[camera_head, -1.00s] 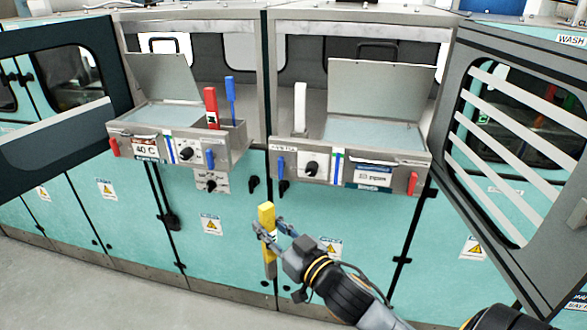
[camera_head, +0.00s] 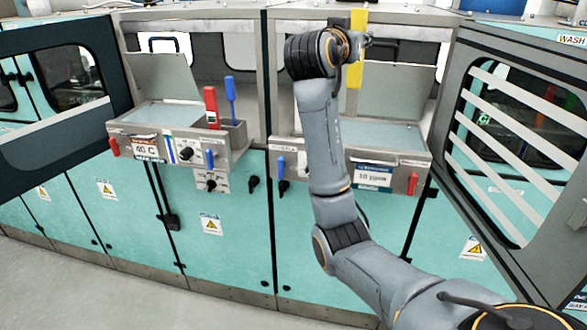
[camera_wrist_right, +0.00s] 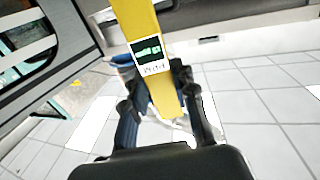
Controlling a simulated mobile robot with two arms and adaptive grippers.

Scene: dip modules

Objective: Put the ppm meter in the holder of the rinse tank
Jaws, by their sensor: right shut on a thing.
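The yellow ppm meter (camera_head: 355,75) is held upright in front of the raised lid of the right tank (camera_head: 405,142). Its small green-and-black screen shows on the yellow body (camera_wrist_right: 138,18) in the right wrist view. My right gripper (camera_head: 362,42) is shut on the meter. In the right wrist view its fingers (camera_wrist_right: 158,92) are on either side of the yellow body. The right tank has a ppm display on its front, so it seems to be the rinse tank. My right arm hides its left part, where a holder may be. My left gripper is not in view.
The left tank (camera_head: 128,128) shows 40 C and holds a red meter (camera_head: 211,105) and a blue tool (camera_head: 230,95) at its right end. An open barred door (camera_head: 520,140) stands at the right. The raised lid (camera_head: 400,95) is close behind the meter.

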